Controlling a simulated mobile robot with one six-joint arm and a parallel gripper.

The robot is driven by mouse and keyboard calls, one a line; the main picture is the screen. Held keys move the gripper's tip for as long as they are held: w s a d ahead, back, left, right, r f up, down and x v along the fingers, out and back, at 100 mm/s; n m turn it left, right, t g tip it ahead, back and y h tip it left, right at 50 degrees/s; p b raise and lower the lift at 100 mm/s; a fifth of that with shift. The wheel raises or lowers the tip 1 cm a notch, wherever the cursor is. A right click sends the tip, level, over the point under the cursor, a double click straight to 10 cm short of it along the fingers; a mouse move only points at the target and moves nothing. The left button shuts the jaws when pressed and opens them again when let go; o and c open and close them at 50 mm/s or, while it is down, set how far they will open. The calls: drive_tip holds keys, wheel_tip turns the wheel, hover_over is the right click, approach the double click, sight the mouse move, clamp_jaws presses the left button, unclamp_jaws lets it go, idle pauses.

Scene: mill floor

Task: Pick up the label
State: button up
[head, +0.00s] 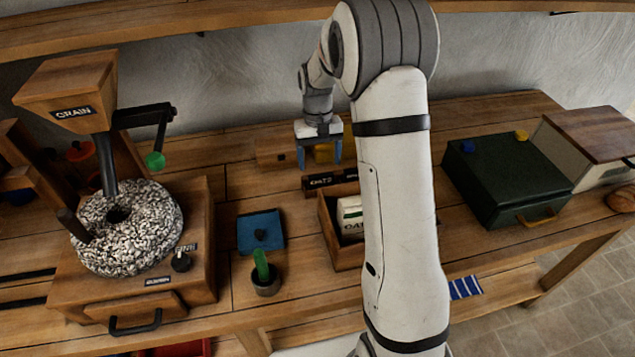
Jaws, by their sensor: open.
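A small dark label (322,181) with pale lettering, which seems to read "OATS", sits at the back edge of a wooden crate (328,235) on the bench. I cannot tell whether it lies loose or is fixed to a wooden piece. My gripper (319,162) points down just above and behind the label in the picture. Its two bluish fingers are apart. A yellow-orange thing (323,152) shows between them; I cannot tell whether it is between the fingers or behind them. My arm hides the crate's right part.
A white bag (350,214) stands in the crate. A grain mill with a mottled stone (128,228) is at left. A blue square (261,231) and a cup with a green handle (264,284) lie between. A dark green box (508,175) is at right. A shelf (190,22) runs above.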

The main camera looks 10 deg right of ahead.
sight(321, 175)
drive_tip(key=f, duration=0.2)
drive_tip(key=s+f+p, duration=0.1)
drive_tip(key=f, duration=0.2)
drive_tip(key=shift+f, duration=0.35)
drive_tip(key=c, duration=0.8)
